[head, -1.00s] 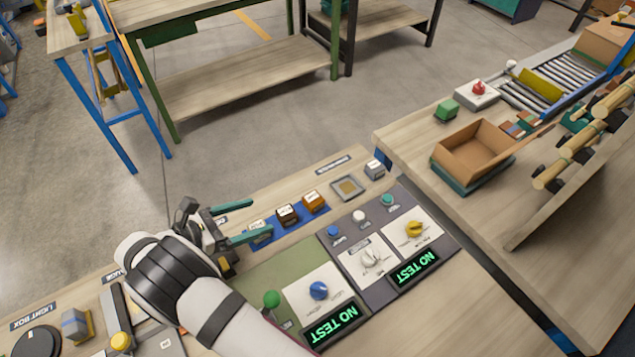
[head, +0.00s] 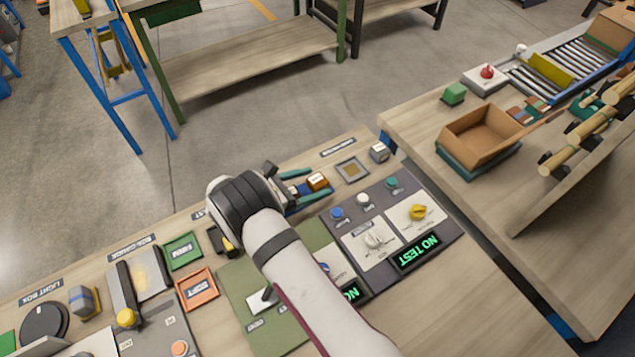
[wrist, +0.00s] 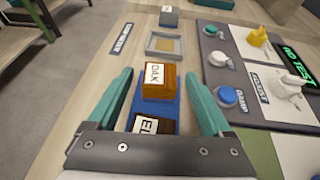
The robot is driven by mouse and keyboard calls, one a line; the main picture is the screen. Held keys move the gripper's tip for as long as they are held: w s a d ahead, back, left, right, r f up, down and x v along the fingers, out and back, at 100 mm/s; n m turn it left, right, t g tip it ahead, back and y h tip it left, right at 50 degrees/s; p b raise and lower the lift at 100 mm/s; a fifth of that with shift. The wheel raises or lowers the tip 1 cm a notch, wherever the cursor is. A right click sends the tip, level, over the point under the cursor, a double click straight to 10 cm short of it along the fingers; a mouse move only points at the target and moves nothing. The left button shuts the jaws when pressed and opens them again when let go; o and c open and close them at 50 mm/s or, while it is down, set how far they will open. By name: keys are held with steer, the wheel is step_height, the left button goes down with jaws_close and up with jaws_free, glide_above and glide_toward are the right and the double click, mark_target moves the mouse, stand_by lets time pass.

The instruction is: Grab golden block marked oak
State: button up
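The golden-brown block marked OAK (wrist: 158,82) sits on a blue strip (wrist: 148,120) on the bench, its white label facing the wrist camera. It also shows in the head view (head: 317,181). My gripper (wrist: 160,76) is open, with one teal finger on each side of the block and visible gaps between. In the head view my gripper (head: 321,179) reaches over the strip from the left. A dark brown block (wrist: 152,127) with a partly hidden label is nearer the gripper's palm. The rest of the strip is hidden by my arm.
A shallow square tray (wrist: 165,46) and a grey block (wrist: 169,16) lie beyond the oak block. A control panel with knobs (head: 373,241) is close on the right. Green (head: 183,250) and orange (head: 197,287) trays lie left of my arm.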

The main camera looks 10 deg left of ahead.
jaws_close()
